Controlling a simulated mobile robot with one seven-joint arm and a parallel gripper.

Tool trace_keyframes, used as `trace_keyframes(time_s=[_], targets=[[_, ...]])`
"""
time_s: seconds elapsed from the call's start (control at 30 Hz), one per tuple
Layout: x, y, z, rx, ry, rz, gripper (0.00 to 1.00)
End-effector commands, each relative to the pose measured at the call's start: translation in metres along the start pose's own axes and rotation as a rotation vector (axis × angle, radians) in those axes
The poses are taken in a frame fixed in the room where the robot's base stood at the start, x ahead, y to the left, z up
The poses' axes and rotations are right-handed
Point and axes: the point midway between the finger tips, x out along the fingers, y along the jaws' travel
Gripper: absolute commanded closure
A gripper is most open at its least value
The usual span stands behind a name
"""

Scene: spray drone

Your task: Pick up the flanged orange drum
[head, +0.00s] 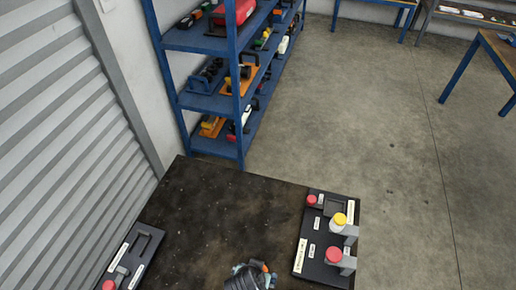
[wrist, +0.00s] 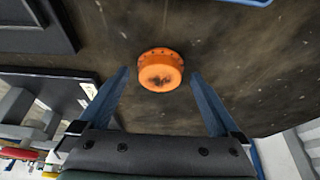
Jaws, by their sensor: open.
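The flanged orange drum (wrist: 160,78) shows in the wrist view, a short round body with a wider bolted flange and dark scuffs on its face. It rests on the dark worn tabletop (head: 225,215). My gripper (wrist: 159,72) is open, with one blue-grey finger to each side of the drum in the picture. Gaps show between both fingers and the drum, and nothing is held. In the head view my gripper (head: 248,278) is at the bottom edge. A small orange patch shows beside it; I cannot tell whether it is the drum.
A black station with red and yellow knobs (head: 312,238) stands at the table's right edge. Another black station (head: 128,258) is at the left edge, near a shutter wall (head: 50,130). A blue shelf (head: 215,100) stands beyond the table. The table's middle is clear.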

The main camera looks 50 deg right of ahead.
Motion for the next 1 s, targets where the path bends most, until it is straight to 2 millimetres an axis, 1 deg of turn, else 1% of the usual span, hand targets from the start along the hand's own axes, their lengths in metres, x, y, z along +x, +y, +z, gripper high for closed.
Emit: trace_keyframes(time_s=[0.13, 0.27, 0.3, 0.37, 0.4, 0.47, 0.5, 0.6, 0.87, 1.0], targets=[[-0.0002, -0.0001, 0.0000, 0.000, 0.000, 0.000, 0.02], [-0.0003, -0.0001, 0.0001, -0.001, 0.000, 0.000, 0.25], [-0.0003, 0.0000, 0.0002, -0.001, 0.000, 0.000, 0.32], [-0.0003, -0.0001, 0.0002, -0.001, 0.000, 0.000, 0.43], [-0.0003, 0.0000, 0.0002, -0.001, 0.000, 0.000, 0.50], [-0.0003, 0.0000, 0.0002, -0.001, 0.000, 0.000, 0.61], [-0.0004, 0.0000, 0.0002, -0.001, 0.000, 0.000, 0.68], [-0.0005, -0.0001, 0.0000, -0.001, 0.000, 0.000, 0.83], [-0.0018, -0.0002, -0.0006, -0.001, 0.001, -0.001, 0.83], [-0.0093, -0.0006, -0.0038, -0.001, 0.001, -0.001, 0.83]])
